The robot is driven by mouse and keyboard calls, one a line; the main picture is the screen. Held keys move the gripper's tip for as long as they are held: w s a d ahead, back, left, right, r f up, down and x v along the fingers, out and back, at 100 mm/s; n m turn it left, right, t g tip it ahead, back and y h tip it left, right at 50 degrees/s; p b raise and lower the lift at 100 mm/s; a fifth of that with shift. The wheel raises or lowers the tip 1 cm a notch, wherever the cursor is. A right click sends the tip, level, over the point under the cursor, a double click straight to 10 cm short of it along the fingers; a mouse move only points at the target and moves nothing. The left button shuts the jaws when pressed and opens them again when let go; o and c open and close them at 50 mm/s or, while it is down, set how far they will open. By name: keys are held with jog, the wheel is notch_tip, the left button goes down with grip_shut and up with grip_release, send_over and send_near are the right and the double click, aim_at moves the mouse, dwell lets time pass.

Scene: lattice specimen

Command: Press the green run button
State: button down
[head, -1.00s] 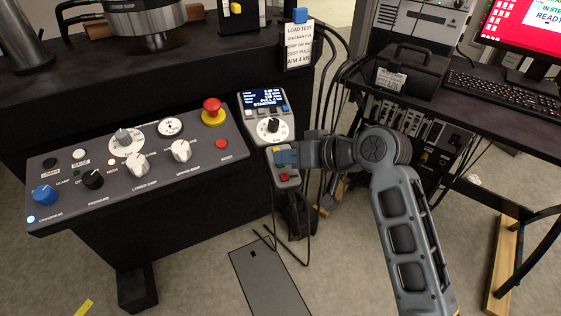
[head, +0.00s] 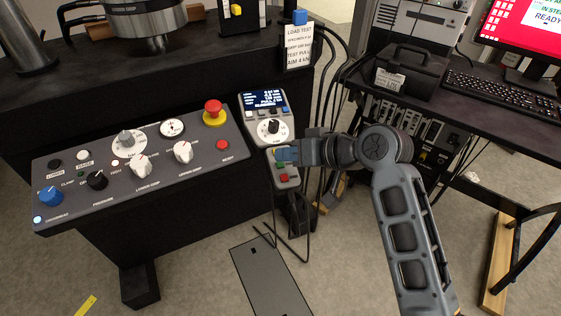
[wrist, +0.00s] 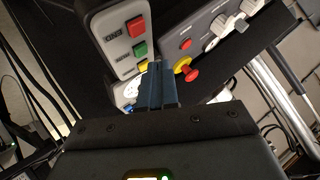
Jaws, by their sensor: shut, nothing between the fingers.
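The green run button (head: 280,167) sits on the lower part of a grey pendant (head: 262,103), between a yellow button above and a red button (head: 284,178) below. The green button also shows in the wrist view (wrist: 140,49). My gripper (head: 283,155) is shut and empty, with its blue fingertips over the area of the yellow button, just above the green one in the picture. In the wrist view the fingers (wrist: 155,68) point at the pendant's edge beside the yellow button (wrist: 142,66). I cannot tell whether they touch it. The pendant's screen (head: 264,97) is lit, its last line apparently reading RUNNING.
A grey control panel (head: 105,195) with knobs and a red emergency stop (head: 213,108) stands left of the pendant. A dark desk with a black case (head: 411,70), keyboard and monitor is at the right. Cables hang behind and below the pendant.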

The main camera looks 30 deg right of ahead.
jog(key=r+p, duration=0.2)
jog(key=s+r+p, duration=0.1)
jog(key=r+p, duration=0.1)
jog(key=shift+s+r+p, duration=0.15)
jog(key=shift+r+p, duration=0.25)
jog(key=shift+f, duration=0.1)
dwell(0.8)
jog(key=s+f+m+t+h, duration=0.15)
jog(key=s+f, duration=0.25)
jog(key=s, duration=0.5)
jog(key=s+f+m+h, duration=0.1)
jog(key=s+f+h, duration=0.3)
jog(key=s, duration=0.5)
jog(key=s+r+n+t, duration=0.1)
jog(key=s+r, duration=0.4)
jog(key=s, duration=0.5)
jog(key=s+r+n+t, duration=0.2)
jog(key=s+r, duration=0.4)
jog(key=s, duration=0.5)
jog(key=shift+s+a, duration=0.15)
jog(key=shift+a, duration=0.2)
jog(key=shift+f+n, duration=0.1)
jog(key=shift+n, duration=0.15)
dwell(1.8)
